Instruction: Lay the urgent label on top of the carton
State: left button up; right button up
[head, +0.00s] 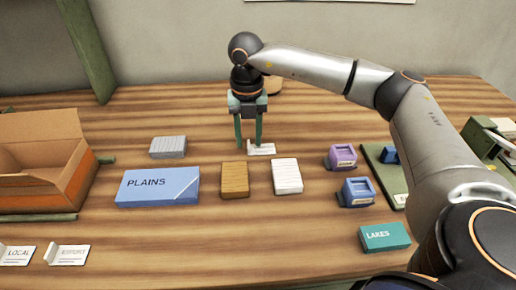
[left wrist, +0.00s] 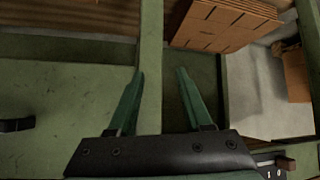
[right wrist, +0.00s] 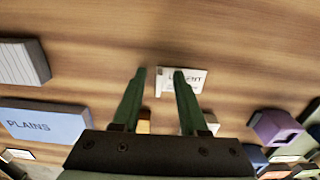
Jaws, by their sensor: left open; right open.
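The urgent label (head: 262,149) is a small white card on the table, at the tips of my right gripper in the head view. It also shows in the right wrist view (right wrist: 195,83), partly covered by a finger. My right gripper (head: 248,146) is open and points down, with its fingers apart; I cannot tell whether they touch the label. The carton (head: 40,152) is an open brown cardboard box at the left of the head view. My left gripper (left wrist: 160,72) is open and empty above green surfaces in the left wrist view, outside the head view.
A blue PLAINS box (head: 150,197), a brown block (head: 235,180) and a white pad (head: 287,177) lie in front of the label. Purple (head: 342,158) and blue (head: 357,192) stampers stand at right. LOCAL (head: 17,255) and another label (head: 67,255) lie front left.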

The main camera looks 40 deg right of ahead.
jog(key=shift+c, duration=0.2)
grip_shut()
dwell(0.5)
